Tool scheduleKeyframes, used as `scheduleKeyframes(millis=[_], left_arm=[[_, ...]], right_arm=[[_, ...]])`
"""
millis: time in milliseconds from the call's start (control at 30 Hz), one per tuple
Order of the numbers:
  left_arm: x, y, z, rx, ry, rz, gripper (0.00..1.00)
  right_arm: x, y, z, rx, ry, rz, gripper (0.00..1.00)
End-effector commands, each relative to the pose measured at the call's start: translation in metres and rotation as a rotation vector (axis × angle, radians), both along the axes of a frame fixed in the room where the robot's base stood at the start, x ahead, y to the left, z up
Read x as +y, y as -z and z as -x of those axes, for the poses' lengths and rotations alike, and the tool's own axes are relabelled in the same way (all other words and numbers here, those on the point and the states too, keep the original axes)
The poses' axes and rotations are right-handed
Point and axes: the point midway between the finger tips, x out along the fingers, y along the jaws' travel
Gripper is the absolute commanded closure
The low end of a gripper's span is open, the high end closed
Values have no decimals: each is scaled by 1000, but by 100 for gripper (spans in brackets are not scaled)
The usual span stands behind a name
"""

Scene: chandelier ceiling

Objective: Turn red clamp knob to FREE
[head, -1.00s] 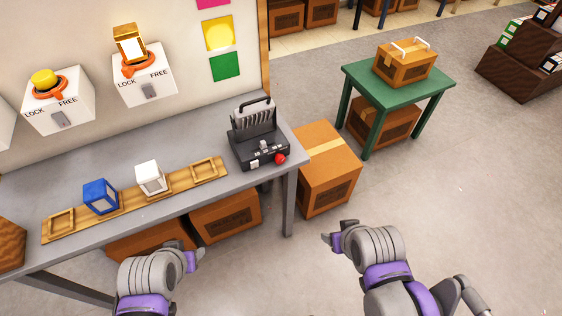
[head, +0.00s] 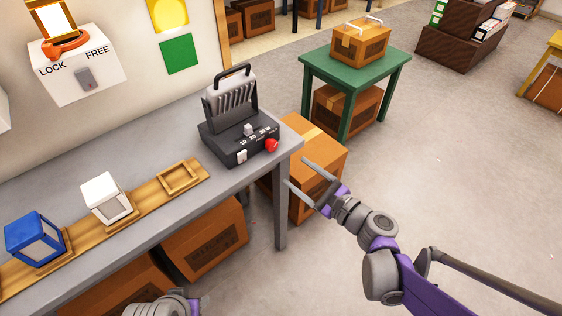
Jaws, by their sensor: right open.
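The red clamp knob (head: 271,145) is on the front right corner of a black device (head: 240,128) with a grey ribbed upper part and a handle. The device stands at the right end of the grey workbench (head: 150,133). The red knob's exact setting is too small to read. My right gripper (head: 296,172) is open and empty, below and right of the knob, beyond the bench edge and apart from it. My left arm shows at the bottom edge, and its fingers are not clear.
A wall box (head: 78,78) marked LOCK and FREE has an orange knob part. A blue block (head: 35,238) and a white block (head: 106,198) stand on a wooden rack (head: 150,207). Cardboard boxes (head: 205,243) sit under the bench. A green table (head: 355,65) holds a carton.

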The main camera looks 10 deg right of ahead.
Motion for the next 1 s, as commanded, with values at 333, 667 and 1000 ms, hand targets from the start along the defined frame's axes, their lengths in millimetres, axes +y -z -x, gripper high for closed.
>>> scheduleKeyframes(millis=[333,667,1000], left_arm=[[0,12,-2,4,0,0,50],[0,23,-3,7,0,0,50],[0,26,-4,7,0,0,50]], right_arm=[[9,4,-32,13,27,-102,26],[45,4,-81,13,28,-100,26],[56,3,-98,12,30,-98,26]])
